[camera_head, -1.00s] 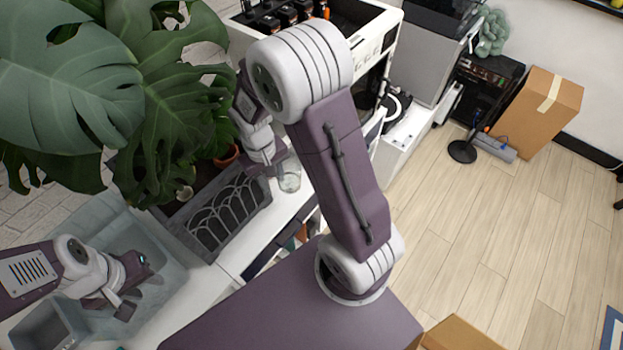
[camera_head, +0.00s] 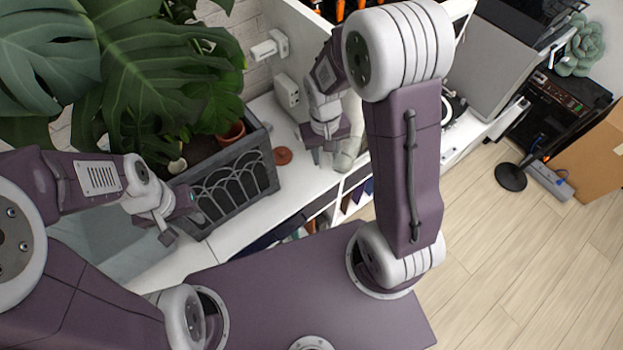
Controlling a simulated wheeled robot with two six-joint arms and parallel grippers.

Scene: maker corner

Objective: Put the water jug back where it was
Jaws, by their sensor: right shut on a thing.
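The water jug (camera_head: 347,157) is a clear, pale vessel at the edge of the white counter (camera_head: 303,183). It is partly hidden behind my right gripper and arm. My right gripper (camera_head: 328,152) is shut on it. I cannot tell whether the jug's base touches the counter. My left gripper (camera_head: 180,222) is open and empty, in front of the planter's left end and apart from the jug.
A grey planter (camera_head: 232,190) with a big leafy plant (camera_head: 150,70) stands left of the jug. A terracotta saucer (camera_head: 283,156) lies between them. A white box (camera_head: 288,94) stands behind. Bare wooden floor (camera_head: 500,250) lies to the right.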

